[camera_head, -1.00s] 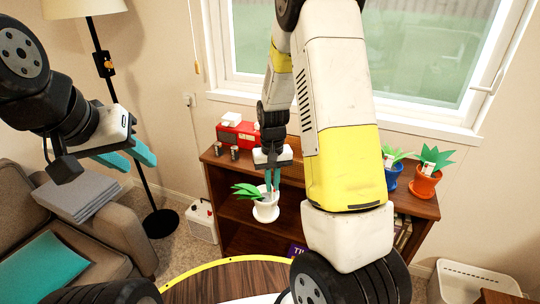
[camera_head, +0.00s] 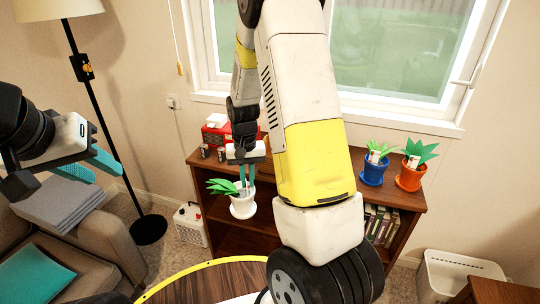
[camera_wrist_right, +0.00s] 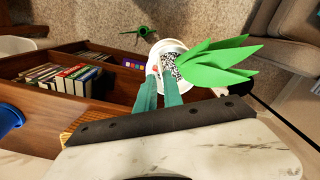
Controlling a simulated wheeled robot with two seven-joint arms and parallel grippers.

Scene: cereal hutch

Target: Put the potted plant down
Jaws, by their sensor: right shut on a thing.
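The potted plant is a white pot (camera_head: 242,206) with green leaves (camera_head: 222,187). It hangs in my right gripper (camera_head: 247,184), in front of the wooden hutch's left part in the head view. In the right wrist view the teal fingers (camera_wrist_right: 160,92) are shut on the rim of the white pot (camera_wrist_right: 166,50), with the green leaves (camera_wrist_right: 218,62) to the right. The pot looks clear of the shelves. My left gripper (camera_head: 92,166) is at the left over the sofa, empty, its teal fingers apart.
The hutch top (camera_head: 408,197) carries a blue pot (camera_head: 374,172), an orange pot (camera_head: 409,177) and a red box (camera_head: 218,135). Books (camera_head: 378,224) stand on a shelf. A round table (camera_head: 215,281) is in front. A white bin (camera_head: 458,272) stands right.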

